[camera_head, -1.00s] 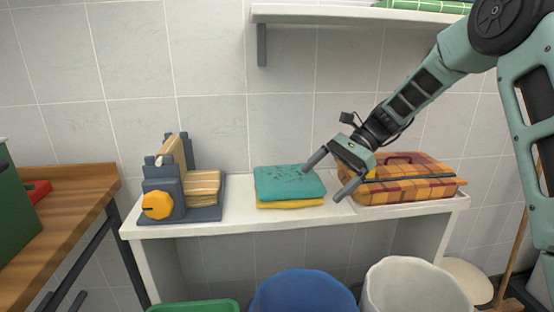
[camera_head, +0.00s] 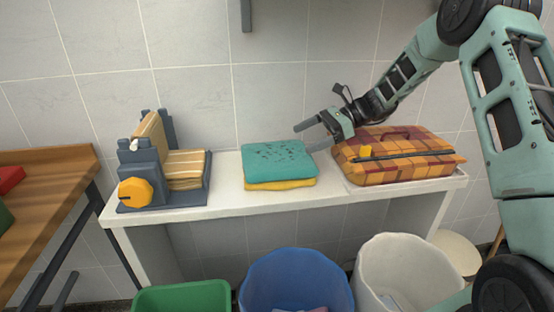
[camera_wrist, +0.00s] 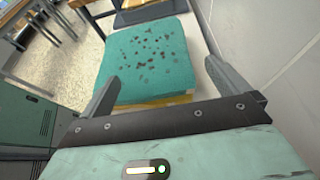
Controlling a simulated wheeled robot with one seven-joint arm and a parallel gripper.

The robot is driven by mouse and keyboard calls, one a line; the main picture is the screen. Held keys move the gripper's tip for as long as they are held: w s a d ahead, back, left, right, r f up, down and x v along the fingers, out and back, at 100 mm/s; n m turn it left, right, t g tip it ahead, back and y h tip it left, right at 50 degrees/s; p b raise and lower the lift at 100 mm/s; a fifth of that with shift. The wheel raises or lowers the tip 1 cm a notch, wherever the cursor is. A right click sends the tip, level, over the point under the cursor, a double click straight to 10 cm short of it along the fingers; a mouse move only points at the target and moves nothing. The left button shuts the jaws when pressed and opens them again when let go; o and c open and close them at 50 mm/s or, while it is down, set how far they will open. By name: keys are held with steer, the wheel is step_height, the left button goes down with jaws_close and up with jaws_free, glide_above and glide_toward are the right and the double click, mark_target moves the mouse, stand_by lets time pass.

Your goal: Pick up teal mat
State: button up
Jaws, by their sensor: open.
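The teal mat (camera_head: 279,159) is folded, with dark specks on top, and lies on a folded yellow cloth (camera_head: 281,184) in the middle of the white shelf table. My gripper (camera_head: 308,138) is open and empty, at the right edge of the mat. In the wrist view the mat (camera_wrist: 148,62) lies ahead, with the near edge of it between the open fingers of my gripper (camera_wrist: 168,85). The yellow cloth shows as a thin strip under the mat. I cannot tell whether a finger touches the mat.
A plaid case (camera_head: 398,156) sits on a tray close to the right. A grey device with an orange knob (camera_head: 136,192) stands at the left on the white table (camera_head: 230,204). The tiled wall is close behind. Blue (camera_head: 296,284), white (camera_head: 398,262) and green (camera_head: 183,298) bins stand below.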

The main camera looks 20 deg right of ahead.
mark_target(283, 147)
steer(key=shift+x, duration=3.6)
steer(key=shift+c, duration=0.3)
steer(key=c, duration=0.9)
